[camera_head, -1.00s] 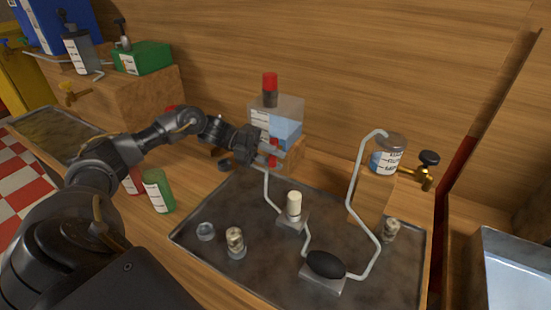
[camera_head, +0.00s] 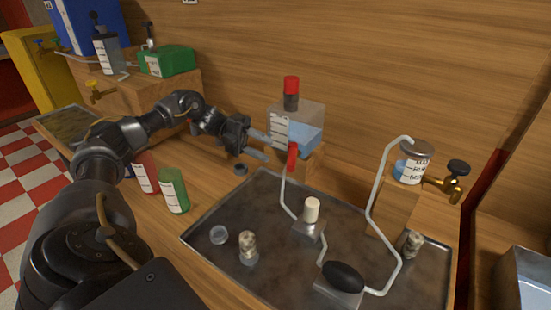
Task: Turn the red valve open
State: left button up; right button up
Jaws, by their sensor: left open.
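The red valve (camera_head: 292,157) is a small upright red handle on the front of a clear tank of blue liquid (camera_head: 308,134), at the top of a grey pipe. The tank has a red cap and stands on a wooden block. My left gripper (camera_head: 267,146) is open, its two fingers pointing right toward the valve. The fingertips end a little to the left of the handle, with a visible gap and nothing between them. My right gripper is not in view.
A metal tray (camera_head: 200,240) holds pipes, a white knob (camera_head: 312,210), a black oval bulb (camera_head: 343,277) and small jars. A labelled jar with a brass tap (camera_head: 440,184) stands right. Red and green cans (camera_head: 173,190) stand beside my left arm.

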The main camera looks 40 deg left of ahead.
pick_arm(q)
jog(key=shift+v, duration=0.8)
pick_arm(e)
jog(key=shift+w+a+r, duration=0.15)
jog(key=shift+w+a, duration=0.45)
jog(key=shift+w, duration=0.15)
